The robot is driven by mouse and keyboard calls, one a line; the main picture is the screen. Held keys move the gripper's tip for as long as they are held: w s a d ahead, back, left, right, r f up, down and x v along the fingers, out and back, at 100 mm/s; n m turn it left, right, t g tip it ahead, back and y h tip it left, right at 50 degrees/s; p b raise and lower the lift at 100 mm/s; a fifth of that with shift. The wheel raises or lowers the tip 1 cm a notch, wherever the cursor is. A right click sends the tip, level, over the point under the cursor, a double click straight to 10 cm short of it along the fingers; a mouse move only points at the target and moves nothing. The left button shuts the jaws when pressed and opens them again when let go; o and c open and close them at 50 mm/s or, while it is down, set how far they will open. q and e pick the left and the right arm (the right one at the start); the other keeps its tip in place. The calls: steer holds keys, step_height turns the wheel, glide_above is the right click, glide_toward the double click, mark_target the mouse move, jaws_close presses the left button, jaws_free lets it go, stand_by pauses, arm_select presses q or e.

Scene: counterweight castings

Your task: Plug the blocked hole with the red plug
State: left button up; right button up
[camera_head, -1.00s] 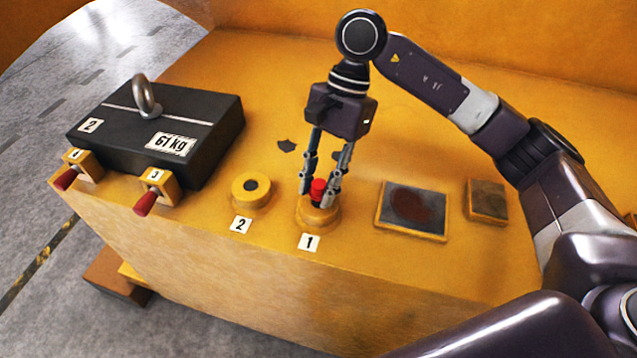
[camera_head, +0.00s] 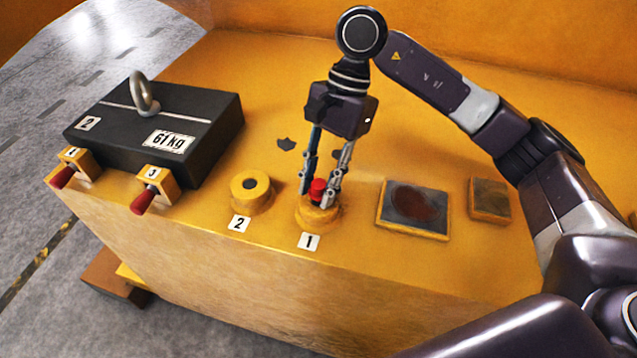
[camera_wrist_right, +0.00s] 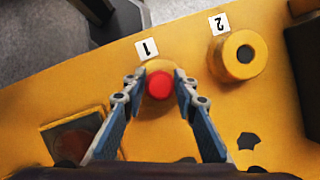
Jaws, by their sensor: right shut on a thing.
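The red plug (camera_head: 318,187) stands upright at the round yellow boss (camera_head: 318,214) behind label 1. My right gripper (camera_head: 318,195) points down over this boss, its fingers shut on the plug from both sides. In the right wrist view the red plug (camera_wrist_right: 159,85) shows as a round head between the fingertips, centred over the boss. How deep it sits in the hole is hidden. The boss by label 2 (camera_head: 250,190) has a dark open-looking hole in its top. I cannot tell from here whether that hole is blocked inside. My left gripper is not in view.
A black 61 kg block (camera_head: 160,125) with a lifting ring stands at the left, beside two red-handled clamps (camera_head: 145,199). Right of boss 1 lie a framed dark plate (camera_head: 412,207) and a smaller plate (camera_head: 490,199). The casting's front edge drops to the floor.

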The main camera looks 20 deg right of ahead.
steer(key=shift+f+b, duration=0.5)
steer(key=shift+f, duration=0.05)
steer(key=shift+r, duration=0.15)
steer(key=shift+r+p, duration=0.3)
steer(key=shift+r, duration=0.4)
steer(key=shift+a+b, duration=0.1)
steer(key=shift+b, duration=0.85)
stand_by(1.2)
steer(key=shift+f, duration=0.25)
